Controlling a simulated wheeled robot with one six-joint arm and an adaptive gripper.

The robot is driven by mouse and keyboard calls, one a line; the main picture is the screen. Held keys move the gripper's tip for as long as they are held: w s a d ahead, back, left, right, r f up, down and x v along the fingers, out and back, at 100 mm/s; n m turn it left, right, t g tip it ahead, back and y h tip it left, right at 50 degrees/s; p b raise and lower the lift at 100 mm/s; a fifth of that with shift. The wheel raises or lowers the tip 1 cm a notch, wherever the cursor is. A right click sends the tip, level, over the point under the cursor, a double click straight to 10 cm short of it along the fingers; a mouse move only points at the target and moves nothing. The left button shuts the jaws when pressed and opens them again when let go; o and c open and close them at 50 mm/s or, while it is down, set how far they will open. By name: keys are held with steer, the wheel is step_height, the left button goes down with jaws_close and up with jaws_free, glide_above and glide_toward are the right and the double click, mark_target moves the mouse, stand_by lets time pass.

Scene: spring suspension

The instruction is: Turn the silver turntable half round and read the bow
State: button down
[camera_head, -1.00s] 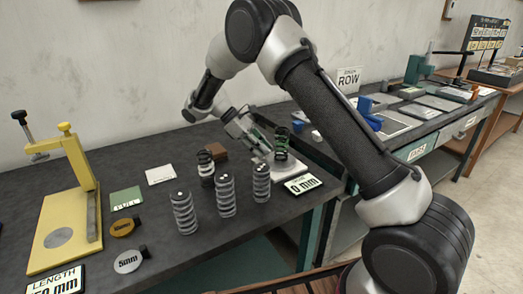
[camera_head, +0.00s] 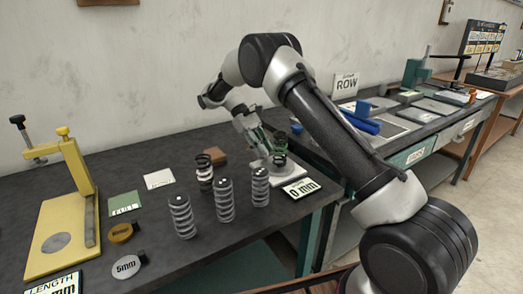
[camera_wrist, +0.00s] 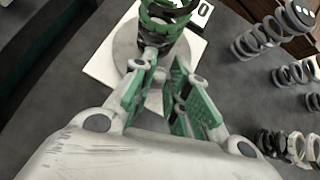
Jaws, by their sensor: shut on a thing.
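The silver turntable (camera_wrist: 126,42) is a round grey disc on a white square base (camera_wrist: 97,64) in the wrist view. A green and black spring (camera_wrist: 165,22) stands upright on it; it shows partly behind my gripper in the head view (camera_head: 280,141). My gripper (camera_wrist: 163,82) has its green-padded fingers low at the near edge of the disc. They are shut on a small grey part of the turntable, mostly hidden between the pads. A readout card (camera_head: 301,187) in front of the base shows 0 mm.
A yellow stand (camera_head: 76,185) is at the far left. The table's front edge is close to the base.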

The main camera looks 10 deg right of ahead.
steer(key=shift+w+d+m+g+y, duration=0.3)
steer(key=shift+m+y, duration=0.25)
steer(key=shift+m, duration=0.25)
steer(key=shift+w+d+m+g+y, duration=0.2)
steer(key=shift+d+m+g+y, duration=0.15)
steer(key=shift+m+y, duration=0.35)
steer(key=shift+w+d+m, duration=0.1)
steer(key=shift+d+m, duration=0.05)
steer(key=shift+m, duration=0.25)
steer(key=c, duration=1.4)
jaws_free()
